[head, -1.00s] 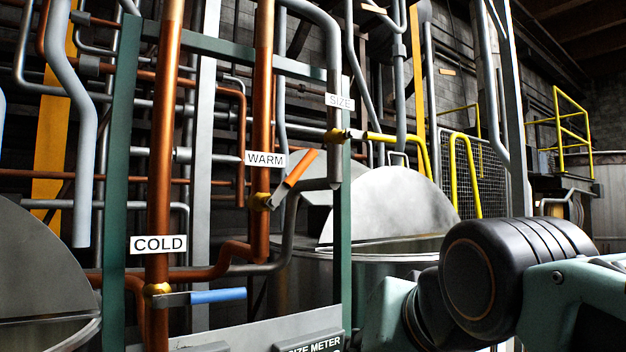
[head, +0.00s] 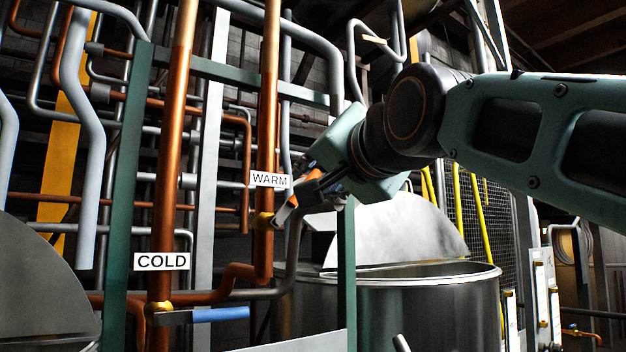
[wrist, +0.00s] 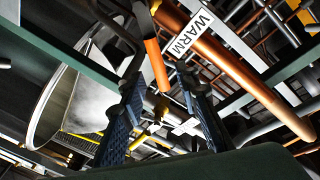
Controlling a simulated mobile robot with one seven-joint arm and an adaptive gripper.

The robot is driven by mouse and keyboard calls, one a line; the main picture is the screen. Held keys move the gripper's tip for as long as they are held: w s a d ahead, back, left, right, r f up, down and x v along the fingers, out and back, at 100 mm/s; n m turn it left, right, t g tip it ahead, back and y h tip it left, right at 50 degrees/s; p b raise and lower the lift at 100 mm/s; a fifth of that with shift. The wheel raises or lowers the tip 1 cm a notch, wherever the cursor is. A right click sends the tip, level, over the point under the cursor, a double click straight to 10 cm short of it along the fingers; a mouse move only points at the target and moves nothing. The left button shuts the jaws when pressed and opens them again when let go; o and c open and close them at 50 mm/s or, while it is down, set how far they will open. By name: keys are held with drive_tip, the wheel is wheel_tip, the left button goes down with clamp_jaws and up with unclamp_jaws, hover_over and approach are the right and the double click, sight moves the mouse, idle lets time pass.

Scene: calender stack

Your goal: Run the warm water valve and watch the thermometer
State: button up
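The WARM sign (head: 270,180) hangs on a copper pipe, with a brass warm water valve (head: 263,221) below it. The valve's metal lever (head: 285,211) angles up to the right, and my gripper (head: 306,188) partly hides its orange grip. In the wrist view my gripper (wrist: 163,105) has its two ridged fingers well apart. The orange handle (wrist: 155,65) appears between and beyond the fingers there, beside the WARM sign (wrist: 191,34). Whether it lies inside the finger gap, I cannot tell. I cannot make out a thermometer in either view.
The cold valve has a blue handle (head: 220,314) under the COLD sign (head: 162,261). A green upright post (head: 347,265) stands just below my gripper. A steel tank (head: 425,310) with a raised lid is behind it. Pipes crowd the left side.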

drive_tip(key=shift+p+x, duration=0.4)
drive_tip(key=shift+x, duration=1.8)
drive_tip(key=shift+c, duration=0.3)
clamp_jaws()
